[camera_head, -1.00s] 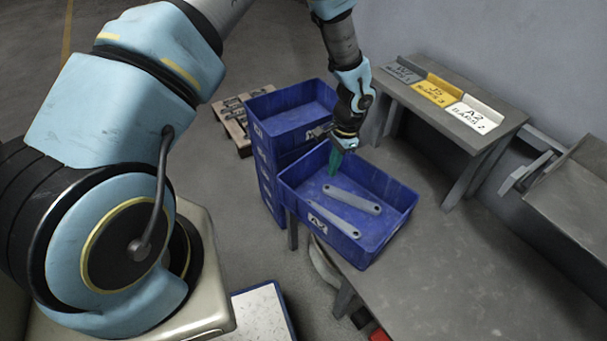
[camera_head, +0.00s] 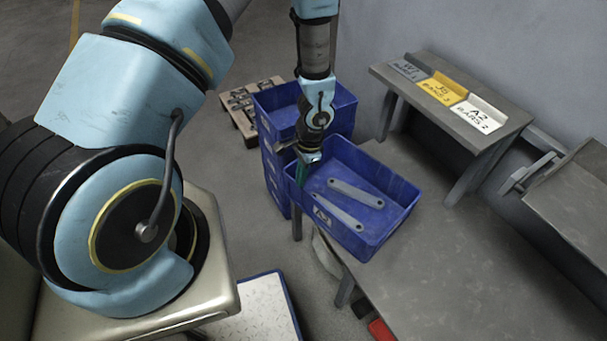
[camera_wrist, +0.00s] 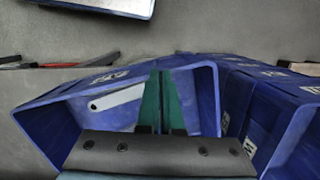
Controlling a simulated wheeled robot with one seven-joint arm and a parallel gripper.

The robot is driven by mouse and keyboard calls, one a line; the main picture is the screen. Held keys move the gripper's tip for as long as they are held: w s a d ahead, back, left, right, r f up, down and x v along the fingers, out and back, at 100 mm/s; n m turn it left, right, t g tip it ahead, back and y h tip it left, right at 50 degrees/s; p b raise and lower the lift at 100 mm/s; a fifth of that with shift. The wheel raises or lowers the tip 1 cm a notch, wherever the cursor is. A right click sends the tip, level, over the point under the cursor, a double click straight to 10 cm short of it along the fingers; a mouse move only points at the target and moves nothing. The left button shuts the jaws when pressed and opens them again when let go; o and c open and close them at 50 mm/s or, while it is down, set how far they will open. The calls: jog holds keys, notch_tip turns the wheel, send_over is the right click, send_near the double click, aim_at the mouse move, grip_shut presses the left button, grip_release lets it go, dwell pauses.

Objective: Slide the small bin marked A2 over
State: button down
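The blue bin marked A2 (camera_head: 365,240) sits at the left end of the grey table. Its label faces the front, and two grey bars (camera_head: 355,192) lie inside. My gripper (camera_head: 301,174) points down at the bin's left end, with its green fingers partly below the rim line. In the wrist view the fingers (camera_wrist: 161,88) are together with nothing seen between them, close beside a bin wall. The bin also shows in the wrist view (camera_wrist: 50,110), with part of one bar. Whether the fingers touch the wall I cannot tell.
Stacked blue bins (camera_head: 272,165) stand left of the table, with a pallet (camera_head: 240,105) behind. A raised shelf (camera_head: 410,75) carries grey, yellow and white label cards; the white one (camera_head: 477,114) reads A2. The table (camera_head: 465,270) is clear right of the bin.

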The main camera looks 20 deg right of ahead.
jog(key=shift+s+a+f, duration=0.1)
jog(key=shift+f, duration=0.2)
